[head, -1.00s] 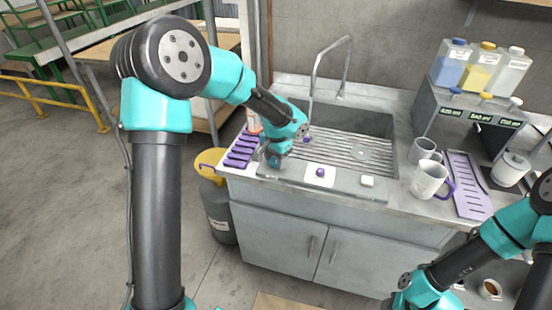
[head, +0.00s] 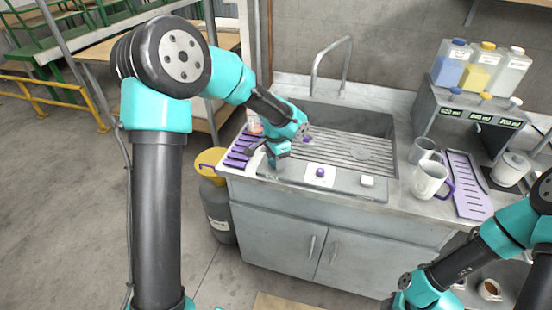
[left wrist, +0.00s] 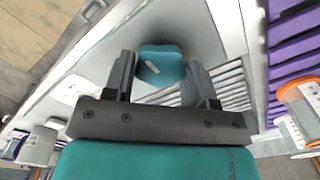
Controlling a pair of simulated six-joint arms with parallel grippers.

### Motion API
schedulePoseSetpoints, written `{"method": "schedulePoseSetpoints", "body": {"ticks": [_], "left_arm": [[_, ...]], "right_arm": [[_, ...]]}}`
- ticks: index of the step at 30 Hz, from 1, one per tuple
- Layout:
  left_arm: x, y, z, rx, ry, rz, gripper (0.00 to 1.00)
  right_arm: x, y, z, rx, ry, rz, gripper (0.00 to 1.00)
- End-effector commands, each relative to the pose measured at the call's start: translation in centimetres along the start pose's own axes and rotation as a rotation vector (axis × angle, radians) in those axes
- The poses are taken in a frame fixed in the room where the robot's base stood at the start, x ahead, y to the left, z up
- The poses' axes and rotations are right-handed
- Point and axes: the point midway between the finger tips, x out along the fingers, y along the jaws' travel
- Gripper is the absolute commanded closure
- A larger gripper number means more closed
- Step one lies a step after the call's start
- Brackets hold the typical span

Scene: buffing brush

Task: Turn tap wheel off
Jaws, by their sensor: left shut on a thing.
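My left gripper (head: 272,160) is at the front left corner of the sink, reaching down to the counter. In the left wrist view its two grey fingers (left wrist: 161,72) stand on either side of a rounded teal part with a pale mark (left wrist: 160,65), which I take to be the tap wheel. The gripper covers most of this part in the head view. The grey gooseneck tap (head: 346,62) stands behind the sink, and no water shows under its spout. My right arm is at the lower right; its gripper is out of view.
The ribbed sink (head: 350,155) lies right of the left gripper. A purple rack (head: 240,152) is close on its left. A white plate with a purple knob (head: 320,172) and a white block (head: 367,181) sit along the front edge. Mugs (head: 430,180) stand further right.

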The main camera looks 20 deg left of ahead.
Motion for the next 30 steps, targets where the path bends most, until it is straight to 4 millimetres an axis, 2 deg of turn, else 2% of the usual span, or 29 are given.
{"method": "schedulePoseSetpoints", "body": {"ticks": [1,9,20,26,30], "left_arm": [[-0.1,0.0,0.0,0.002,0.001,-0.002,0.48],[0.0,0.0,0.0,0.001,0.000,-0.001,0.23],[-0.5,0.0,0.0,0.000,0.001,-0.001,0.23],[-2.9,0.0,-0.1,-0.001,0.004,-0.003,0.23],[-5.4,-0.1,-0.1,-0.001,0.004,-0.004,0.23]], "right_arm": [[0.0,0.0,0.0,0.000,0.000,0.000,0.57],[0.0,0.0,0.0,0.000,0.000,0.000,0.57],[0.0,0.0,0.0,0.000,0.000,0.000,0.57],[0.0,0.0,0.0,0.000,0.000,0.000,0.57],[0.0,0.0,0.0,0.000,0.000,0.000,0.57]]}}
